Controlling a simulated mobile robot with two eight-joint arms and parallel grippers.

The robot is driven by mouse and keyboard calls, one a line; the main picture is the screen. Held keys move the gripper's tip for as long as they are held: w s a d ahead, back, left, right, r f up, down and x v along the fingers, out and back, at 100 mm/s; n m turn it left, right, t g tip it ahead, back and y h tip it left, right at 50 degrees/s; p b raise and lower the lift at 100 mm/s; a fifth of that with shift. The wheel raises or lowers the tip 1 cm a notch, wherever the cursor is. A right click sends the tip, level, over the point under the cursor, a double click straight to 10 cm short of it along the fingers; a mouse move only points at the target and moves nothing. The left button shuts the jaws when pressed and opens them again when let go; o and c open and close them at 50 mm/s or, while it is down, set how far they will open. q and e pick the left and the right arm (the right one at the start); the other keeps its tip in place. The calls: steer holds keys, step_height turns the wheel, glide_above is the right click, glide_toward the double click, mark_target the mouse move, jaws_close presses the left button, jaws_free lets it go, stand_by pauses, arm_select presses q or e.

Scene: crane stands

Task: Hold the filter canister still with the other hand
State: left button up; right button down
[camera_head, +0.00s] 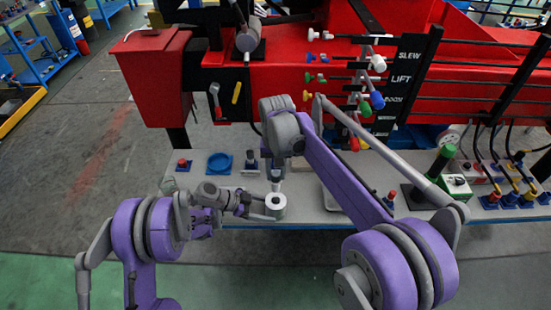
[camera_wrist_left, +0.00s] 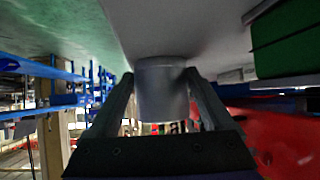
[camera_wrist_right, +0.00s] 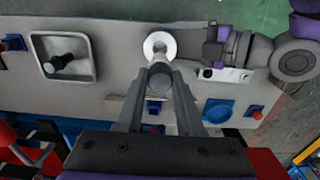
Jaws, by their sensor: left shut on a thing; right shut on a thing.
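The filter canister (camera_head: 276,207) is a pale grey cylinder with a round dark opening on top. It stands upright near the front edge of the grey bench. My left gripper (camera_head: 267,208) reaches in from the left and is shut around its side; the left wrist view shows the canister (camera_wrist_left: 162,95) between both fingers. My right gripper (camera_head: 275,170) points down just above it, shut on a small grey cylinder (camera_wrist_right: 160,76). In the right wrist view, this cylinder is beside the canister's white ring-shaped rim (camera_wrist_right: 159,45). Whether the cylinder touches the canister, I cannot tell.
A blue round dish (camera_head: 219,164) and a red knob on a base (camera_head: 183,164) stand left on the bench. A tray with a dark-handled part (camera_wrist_right: 65,58) shows in the right wrist view. The red crane body (camera_head: 300,80) with levers rises behind. Valves and hoses crowd the right.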

mark_target(276, 184)
stand_by(0.5)
steer(key=shift+f, duration=2.4)
steer(key=shift+f, duration=3)
steer(key=shift+c, duration=2.3)
jaws_free()
steer(key=shift+r, duration=0.1)
steer(key=shift+r, duration=2.4)
